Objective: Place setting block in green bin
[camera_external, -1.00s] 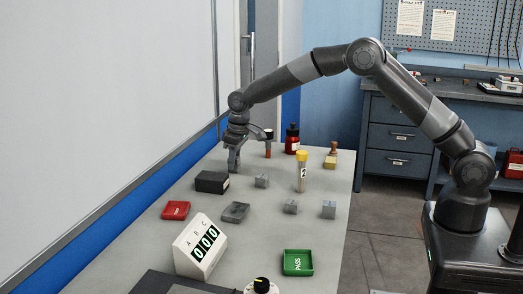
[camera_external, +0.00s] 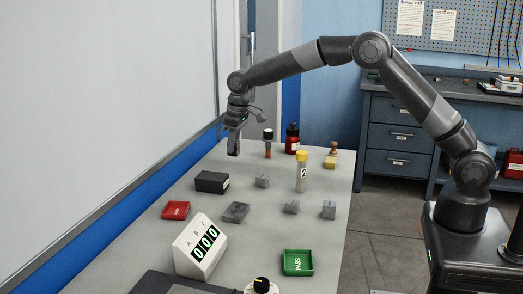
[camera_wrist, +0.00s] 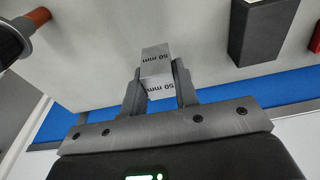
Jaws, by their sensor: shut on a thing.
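My gripper (camera_external: 235,133) is at the far left of the bench, above its top. In the wrist view its two fingers are shut on a grey metal setting block (camera_wrist: 157,62) marked "50 mm" on two faces. In the external view the held block (camera_external: 233,147) is small and hangs below the fingers, apart from the bench top. The green bin (camera_external: 298,263), a shallow tray marked "PASS", lies at the near right of the bench, and its visible inside is empty.
A yellow-capped tube (camera_external: 302,172) stands upright mid-bench. A wall borders the left side.

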